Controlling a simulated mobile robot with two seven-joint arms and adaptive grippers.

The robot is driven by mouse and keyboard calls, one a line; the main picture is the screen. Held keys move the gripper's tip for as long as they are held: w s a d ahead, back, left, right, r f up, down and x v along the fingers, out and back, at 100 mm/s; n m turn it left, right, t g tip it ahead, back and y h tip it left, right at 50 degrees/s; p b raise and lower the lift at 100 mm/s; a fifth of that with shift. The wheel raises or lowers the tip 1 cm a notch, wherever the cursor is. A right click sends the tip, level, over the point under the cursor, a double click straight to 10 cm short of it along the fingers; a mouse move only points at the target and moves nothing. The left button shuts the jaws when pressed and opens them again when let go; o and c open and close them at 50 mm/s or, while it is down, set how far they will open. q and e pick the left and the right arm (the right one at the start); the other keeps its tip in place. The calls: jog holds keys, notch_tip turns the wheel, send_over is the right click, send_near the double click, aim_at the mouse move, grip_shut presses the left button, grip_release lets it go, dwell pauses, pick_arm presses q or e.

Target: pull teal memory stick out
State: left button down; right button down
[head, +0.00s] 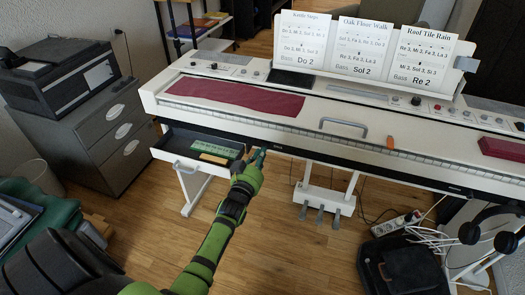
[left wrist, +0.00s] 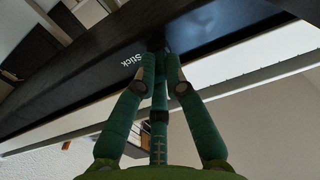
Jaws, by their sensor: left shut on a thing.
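My left gripper (head: 257,156) is at the front edge of the white digital piano (head: 228,116), just right of the open drawer. The panel carries the label "Stick" (left wrist: 125,60) beside the fingers. The fingers are shut on the teal memory stick, which is largely hidden between them and hard to tell from their colour. I cannot tell how deep it sits in the panel. My right gripper is not in view.
The open drawer (head: 166,154) under the piano holds a green item and a tan item. A grey handle (head: 343,127) and an orange object (head: 390,142) are on the piano. The floor below is clear around my arm.

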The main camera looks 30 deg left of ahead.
pick_arm(q)
jog(key=shift+p+v, duration=0.7)
jog(key=shift+v, duration=0.3)
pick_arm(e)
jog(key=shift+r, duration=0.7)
